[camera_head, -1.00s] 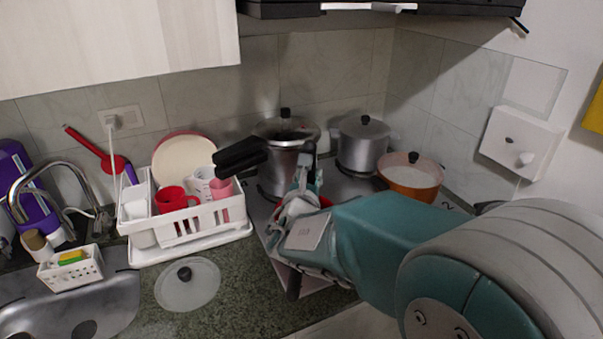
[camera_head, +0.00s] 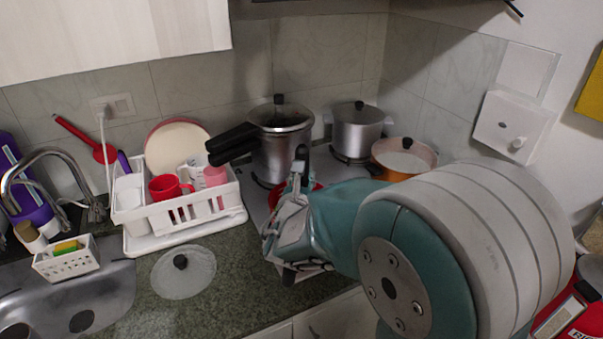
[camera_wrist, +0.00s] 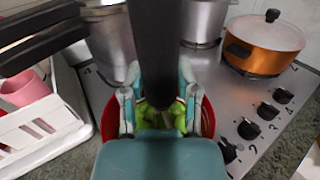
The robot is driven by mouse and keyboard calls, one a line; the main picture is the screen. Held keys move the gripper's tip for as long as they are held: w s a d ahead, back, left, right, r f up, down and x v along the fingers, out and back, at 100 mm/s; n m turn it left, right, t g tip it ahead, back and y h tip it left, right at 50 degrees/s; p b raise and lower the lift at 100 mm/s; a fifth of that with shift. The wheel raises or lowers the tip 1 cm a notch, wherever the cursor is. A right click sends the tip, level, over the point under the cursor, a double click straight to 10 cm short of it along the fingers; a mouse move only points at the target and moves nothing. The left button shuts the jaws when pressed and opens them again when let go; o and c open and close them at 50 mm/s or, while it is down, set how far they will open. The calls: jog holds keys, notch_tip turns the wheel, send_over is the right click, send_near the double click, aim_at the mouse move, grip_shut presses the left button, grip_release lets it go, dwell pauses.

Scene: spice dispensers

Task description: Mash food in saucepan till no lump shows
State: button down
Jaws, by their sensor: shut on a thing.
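The red saucepan (camera_head: 274,196) is on the stove, mostly hidden behind my arm. In the wrist view, its red rim (camera_wrist: 208,118) shows on both sides of my fingers. My gripper (camera_wrist: 160,112) is shut on a black-handled tool (camera_wrist: 167,45), probably the masher, and is over the saucepan. The handle stands roughly upright and also shows in the head view (camera_head: 303,158). The tool's lower end is hidden. Bright green patches show between the fingers; I cannot tell whether they are food or part of the gripper. Lumps cannot be made out.
A pressure cooker (camera_head: 283,150) with long black handles stands behind the saucepan. A steel pot (camera_head: 356,135) and an orange pan (camera_head: 405,160) stand to its right. A white dish rack (camera_head: 185,225) is at left. A glass lid (camera_head: 184,275) lies on the counter.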

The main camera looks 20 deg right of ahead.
jog(key=shift+r, duration=2.2)
jog(key=shift+x, duration=1.65)
jog(key=shift+a, duration=0.15)
jog(key=shift+f, duration=2.25)
jog(key=shift+r, duration=2.25)
